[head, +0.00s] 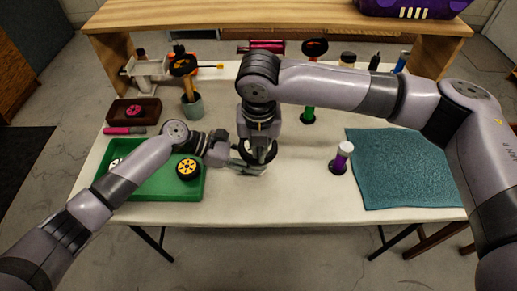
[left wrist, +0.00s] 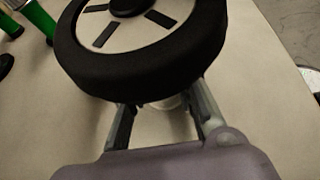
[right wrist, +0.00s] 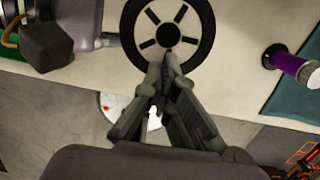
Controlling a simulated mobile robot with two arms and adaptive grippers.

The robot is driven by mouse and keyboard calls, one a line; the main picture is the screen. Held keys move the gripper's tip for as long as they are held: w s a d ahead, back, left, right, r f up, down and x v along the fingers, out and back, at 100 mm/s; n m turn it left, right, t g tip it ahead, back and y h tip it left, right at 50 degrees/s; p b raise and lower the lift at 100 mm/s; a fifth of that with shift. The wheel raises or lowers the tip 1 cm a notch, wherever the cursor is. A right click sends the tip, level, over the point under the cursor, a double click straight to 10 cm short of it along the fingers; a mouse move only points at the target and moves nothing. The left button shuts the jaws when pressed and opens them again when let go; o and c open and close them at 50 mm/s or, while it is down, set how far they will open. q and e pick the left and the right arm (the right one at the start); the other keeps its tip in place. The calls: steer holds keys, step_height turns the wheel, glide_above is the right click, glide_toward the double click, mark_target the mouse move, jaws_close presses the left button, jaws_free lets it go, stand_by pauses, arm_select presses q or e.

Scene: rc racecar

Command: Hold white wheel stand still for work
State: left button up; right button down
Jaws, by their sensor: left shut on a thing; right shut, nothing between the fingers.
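A white wheel with a black tire (left wrist: 150,68) fills the top of the left wrist view. In the head view it is mostly hidden under my right gripper. The right wrist view shows its dark hub and slots (right wrist: 168,33). Part of a white stand (left wrist: 168,102) shows below the tire, between the fingers of my left gripper (left wrist: 163,112). That gripper is shut on the stand, low beside the wheel. My right gripper (right wrist: 165,62) is shut and empty, its tips over the near part of the wheel. I cannot tell whether they touch it.
A green tray (head: 150,187) with a yellow wheel (head: 188,169) lies left. A grey cup (head: 192,107) and several tools stand behind. The front table strip is clear.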

steer(key=s, duration=0.1)
steer(key=s+r, duration=0.1)
steer(key=s, duration=0.1)
step_height(320, 180, up, 12)
steer(key=s, duration=0.1)
stand_by(0.7)
arm_select(q)
steer(key=o, duration=1.2)
steer(key=shift+c, duration=0.2)
